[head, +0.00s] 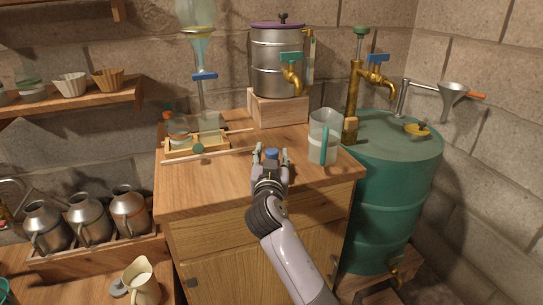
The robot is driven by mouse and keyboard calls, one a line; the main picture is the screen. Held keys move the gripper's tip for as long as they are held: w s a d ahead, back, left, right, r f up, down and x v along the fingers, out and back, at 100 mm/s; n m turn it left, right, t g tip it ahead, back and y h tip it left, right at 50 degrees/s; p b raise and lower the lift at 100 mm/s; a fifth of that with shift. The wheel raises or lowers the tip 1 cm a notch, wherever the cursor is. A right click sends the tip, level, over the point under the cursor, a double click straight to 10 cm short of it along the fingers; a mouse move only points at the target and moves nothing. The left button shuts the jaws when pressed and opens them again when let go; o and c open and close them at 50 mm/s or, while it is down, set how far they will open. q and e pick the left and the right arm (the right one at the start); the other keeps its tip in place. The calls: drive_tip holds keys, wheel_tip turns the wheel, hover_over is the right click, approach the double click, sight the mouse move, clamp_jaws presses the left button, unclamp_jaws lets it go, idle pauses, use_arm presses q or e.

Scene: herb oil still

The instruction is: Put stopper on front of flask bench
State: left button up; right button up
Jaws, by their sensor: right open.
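The wooden bench (215,191) stands in the middle of the head view, with cabinet doors below its top. My right gripper (271,157) is over the front part of the bench top, pointing away from me. Its fingers are open, one on each side of a small blue piece (271,153), which looks like the stopper. The gripper hides its lower part, and I cannot tell whether the fingers touch it. My left gripper is not in view.
A clear jug with a teal handle (324,142) stands just right of the gripper. A wooden tray (188,155) with a small jar is to the left. Behind are a metal tank (270,62) and a glass funnel (199,48). A green drum (390,170) stands at right. The front-left bench top is clear.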

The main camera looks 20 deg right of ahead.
drive_tip(key=shift+r, duration=0.1)
drive_tip(key=shift+s, duration=0.1)
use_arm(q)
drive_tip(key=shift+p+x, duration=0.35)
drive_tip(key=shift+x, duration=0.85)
use_arm(e)
drive_tip(key=v, duration=1.1)
drive_tip(key=shift+s+a, duration=0.2)
drive_tip(key=shift+s, duration=0.15)
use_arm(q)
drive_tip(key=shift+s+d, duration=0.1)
